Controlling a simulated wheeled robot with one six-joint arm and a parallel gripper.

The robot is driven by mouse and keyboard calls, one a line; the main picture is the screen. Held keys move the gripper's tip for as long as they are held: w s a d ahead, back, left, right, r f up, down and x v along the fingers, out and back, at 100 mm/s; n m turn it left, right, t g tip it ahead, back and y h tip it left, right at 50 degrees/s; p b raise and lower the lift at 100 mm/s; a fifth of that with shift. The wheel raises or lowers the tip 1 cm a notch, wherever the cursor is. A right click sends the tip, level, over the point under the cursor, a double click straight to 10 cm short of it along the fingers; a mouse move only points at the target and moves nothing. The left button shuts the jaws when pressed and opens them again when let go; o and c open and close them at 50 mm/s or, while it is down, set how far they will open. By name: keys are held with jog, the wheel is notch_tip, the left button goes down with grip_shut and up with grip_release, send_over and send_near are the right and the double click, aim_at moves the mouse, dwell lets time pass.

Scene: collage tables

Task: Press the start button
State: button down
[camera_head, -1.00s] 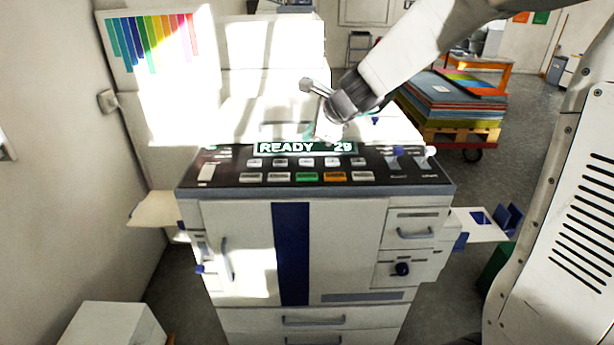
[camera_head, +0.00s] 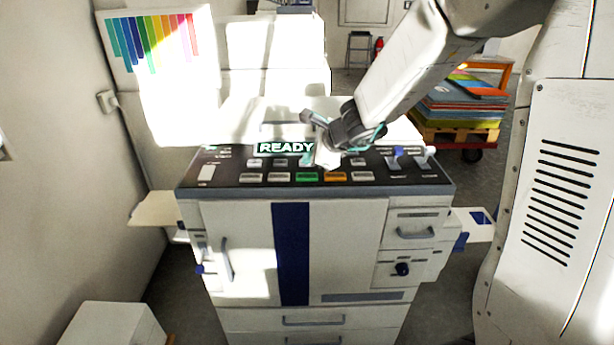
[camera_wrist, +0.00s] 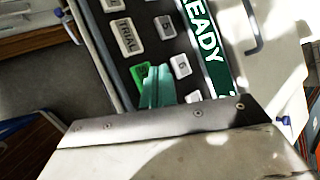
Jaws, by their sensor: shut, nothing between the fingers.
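The green button (camera_head: 307,177) is in the front row of keys on the machine's dark control panel (camera_head: 222,176). I take it as the start button; its label is too small to read in the head view. My gripper (camera_head: 326,158) is just above and behind the green button, over the panel, and hides part of the display. In the wrist view its teal fingers (camera_wrist: 158,86) are together and empty, and their tips overlap the green button (camera_wrist: 139,75). I cannot tell whether they touch it.
The orange button (camera_head: 335,177) sits right beside the green one, with grey keys (camera_head: 279,177) around them. The display (camera_head: 285,147) reads READY. Blue-and-white levers (camera_head: 395,158) stand up at the panel's right. A pallet of coloured sheets (camera_head: 462,107) stands behind at right.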

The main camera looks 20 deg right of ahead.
aim_at(303, 173)
jog(key=shift+f, duration=1.05)
dwell(1.3)
jog(key=shift+f, duration=0.4)
jog(key=shift+f, duration=0.35)
dwell(0.5)
jog(key=shift+r, duration=0.9)
jog(key=shift+r, duration=2.4)
